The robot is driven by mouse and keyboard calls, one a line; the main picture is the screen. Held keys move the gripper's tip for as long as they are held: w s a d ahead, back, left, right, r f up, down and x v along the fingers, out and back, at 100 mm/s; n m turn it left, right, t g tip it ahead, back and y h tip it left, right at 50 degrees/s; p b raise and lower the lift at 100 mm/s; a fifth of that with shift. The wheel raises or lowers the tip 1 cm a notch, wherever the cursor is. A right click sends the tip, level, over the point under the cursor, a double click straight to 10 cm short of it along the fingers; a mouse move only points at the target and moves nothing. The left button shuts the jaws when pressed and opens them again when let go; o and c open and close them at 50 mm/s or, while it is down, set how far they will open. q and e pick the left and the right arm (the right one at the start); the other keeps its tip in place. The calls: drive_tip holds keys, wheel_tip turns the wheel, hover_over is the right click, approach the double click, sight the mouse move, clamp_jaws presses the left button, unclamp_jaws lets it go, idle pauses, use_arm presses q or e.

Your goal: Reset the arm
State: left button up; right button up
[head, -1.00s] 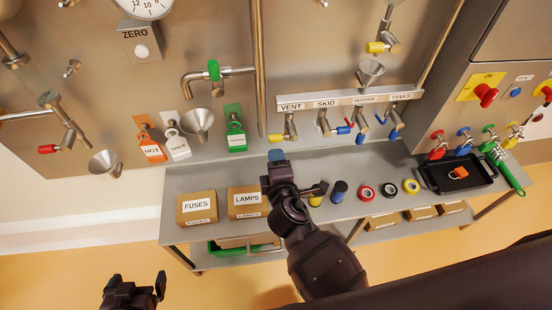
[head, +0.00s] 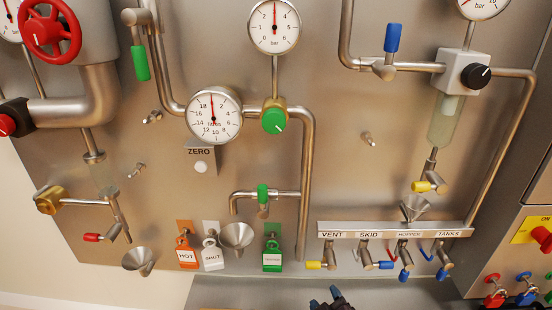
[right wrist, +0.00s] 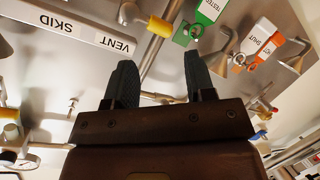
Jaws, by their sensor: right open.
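My right gripper (head: 332,298) shows only at the bottom edge of the head view, as dark fingertips below the panel. The right wrist view shows the same gripper (right wrist: 160,62) with its two dark fingers well apart and nothing between them. The fingers point toward the panel, with the VENT and SKID label strip (right wrist: 85,32) to their left and the hanging tags to their right. The rest of the right arm is hidden below the head view. My left gripper is in neither current view.
The steel panel carries gauges (head: 274,26), a red handwheel (head: 50,33), pipes, and a labelled valve strip (head: 395,229). Orange (head: 187,250), white (head: 212,254) and green (head: 272,256) tags hang low beside a funnel (head: 236,236). The grey shelf (head: 240,291) shows below.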

drive_tip(key=s+d+f+m+g, duration=0.1)
drive_tip(key=s+d+f+m, duration=0.2)
drive_tip(key=s+d, duration=0.5)
drive_tip(key=s+d+f+m+g+h, duration=0.1)
drive_tip(key=s+d+f+m+g, duration=0.1)
drive_tip(key=s+d+f+m, duration=0.2)
drive_tip(key=s+d, duration=0.3)
drive_tip(key=s, duration=0.4)
drive_tip(key=shift+s+d+f+m+g, duration=0.25)
drive_tip(key=shift+d+f+m+g, duration=0.05)
drive_tip(key=shift+d+f, duration=0.05)
